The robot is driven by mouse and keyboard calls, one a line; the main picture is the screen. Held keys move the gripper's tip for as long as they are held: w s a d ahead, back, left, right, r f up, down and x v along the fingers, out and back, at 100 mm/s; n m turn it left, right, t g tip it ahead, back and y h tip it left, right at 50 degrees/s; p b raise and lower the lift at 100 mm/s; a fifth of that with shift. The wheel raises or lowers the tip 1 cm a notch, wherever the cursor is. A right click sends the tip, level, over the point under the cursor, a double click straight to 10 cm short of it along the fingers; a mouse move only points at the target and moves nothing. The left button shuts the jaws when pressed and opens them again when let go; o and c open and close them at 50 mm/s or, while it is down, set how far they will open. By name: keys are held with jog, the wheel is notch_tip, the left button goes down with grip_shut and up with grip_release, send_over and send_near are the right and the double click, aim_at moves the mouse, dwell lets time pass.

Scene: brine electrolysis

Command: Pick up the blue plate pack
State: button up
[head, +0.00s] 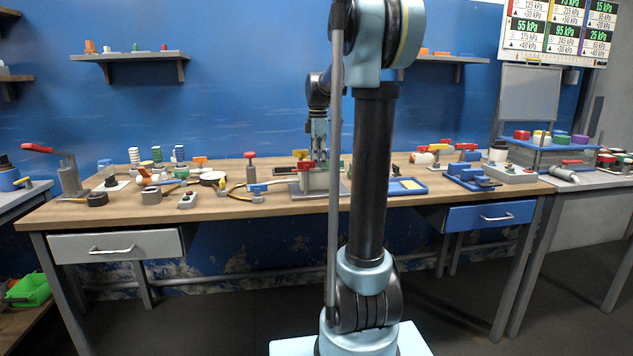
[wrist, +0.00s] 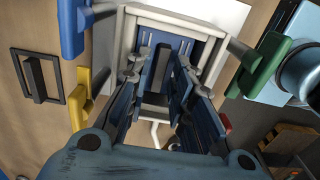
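In the wrist view my gripper (wrist: 164,78) points into a pale grey open-topped housing (wrist: 215,24). Its two dark blue fingers stand apart, with a narrow dark upright bar (wrist: 161,72) between them; I see no clear contact with it. A blue slotted surface (wrist: 166,41) shows inside the housing beyond the fingertips. It may be the blue plate pack, but the fingers hide much of it and I cannot be sure. In the head view my gripper (head: 319,150) points down just above the grey housing (head: 317,182) at the middle of the bench.
Blue (wrist: 73,28), yellow (wrist: 80,100) and green (wrist: 264,64) handles stick out around the housing. The wooden bench (head: 225,208) is crowded on both sides. A blue tray (head: 408,187) lies to the right. A red-topped post (head: 250,168) stands to the left.

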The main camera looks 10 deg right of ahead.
jog(key=shift+f, duration=1.15)
grip_shut()
